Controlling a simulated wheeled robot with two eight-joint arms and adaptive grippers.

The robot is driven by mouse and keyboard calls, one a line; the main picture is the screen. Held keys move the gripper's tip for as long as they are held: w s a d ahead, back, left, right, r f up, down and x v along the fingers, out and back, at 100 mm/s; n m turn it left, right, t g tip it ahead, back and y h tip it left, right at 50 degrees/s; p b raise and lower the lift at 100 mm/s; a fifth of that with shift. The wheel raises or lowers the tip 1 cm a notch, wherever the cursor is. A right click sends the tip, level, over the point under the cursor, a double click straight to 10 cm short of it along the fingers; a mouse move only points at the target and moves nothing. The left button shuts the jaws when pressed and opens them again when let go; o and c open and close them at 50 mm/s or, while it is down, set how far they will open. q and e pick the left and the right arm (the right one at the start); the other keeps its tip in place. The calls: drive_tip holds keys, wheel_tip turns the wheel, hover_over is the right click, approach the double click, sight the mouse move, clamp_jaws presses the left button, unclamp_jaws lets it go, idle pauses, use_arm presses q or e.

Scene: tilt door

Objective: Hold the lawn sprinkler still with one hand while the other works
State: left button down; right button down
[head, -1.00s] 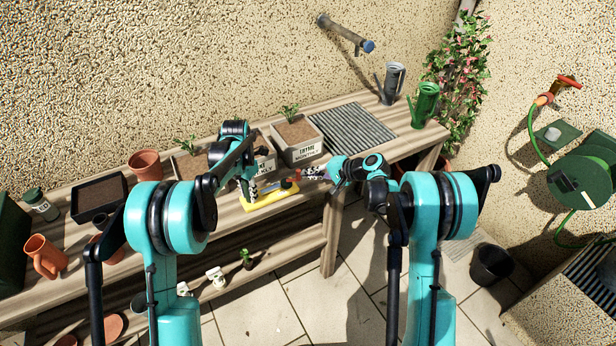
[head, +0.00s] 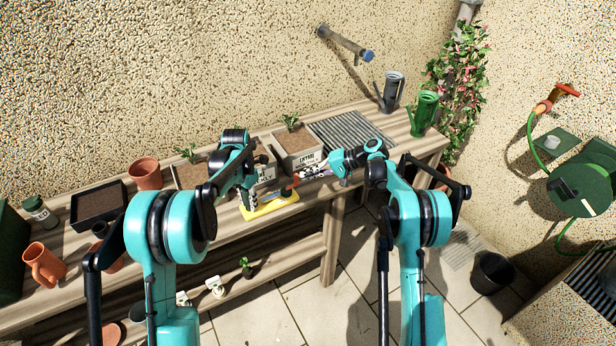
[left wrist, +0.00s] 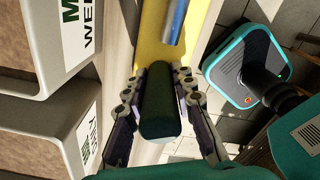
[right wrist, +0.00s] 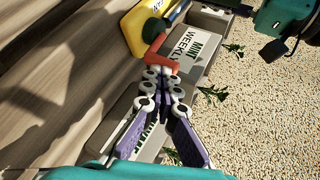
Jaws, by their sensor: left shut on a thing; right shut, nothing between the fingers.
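The lawn sprinkler has a yellow base (head: 270,204) at the front edge of the wooden bench. It also shows a dark green cylinder (left wrist: 160,105), a blue metallic tube (left wrist: 174,22) and an orange-red bent piece (right wrist: 160,50). My left gripper (left wrist: 160,88) is shut on the dark green cylinder, one finger on each side. My right gripper (right wrist: 164,76) is shut and empty, its tips right by the orange-red piece; I cannot tell if they touch. In the head view my left arm partly hides the sprinkler.
Planter boxes (head: 297,143) stand just behind the sprinkler. A ridged grey panel (head: 350,132) and two watering cans, one grey (head: 391,92) and one green (head: 423,113), are to the right. Terracotta pots (head: 145,173) and a black tray (head: 98,203) are to the left.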

drive_tip(key=shift+w+a, duration=0.5)
drive_tip(key=shift+w, duration=0.3)
drive_tip(key=shift+w+a, duration=0.5)
drive_tip(key=shift+w, duration=0.3)
drive_tip(key=shift+s, duration=0.1)
idle(0.5)
drive_tip(key=shift+s+a, duration=0.6)
drive_tip(key=d, duration=0.5)
drive_tip(key=shift+w+r, duration=0.15)
drive_tip(key=shift+w, duration=0.2)
drive_tip(key=w+d+r, duration=0.1)
drive_tip(key=d+r, duration=0.3)
drive_tip(key=d, duration=0.3)
drive_tip(key=shift+d+r, duration=0.35)
drive_tip(key=shift+d, duration=0.05)
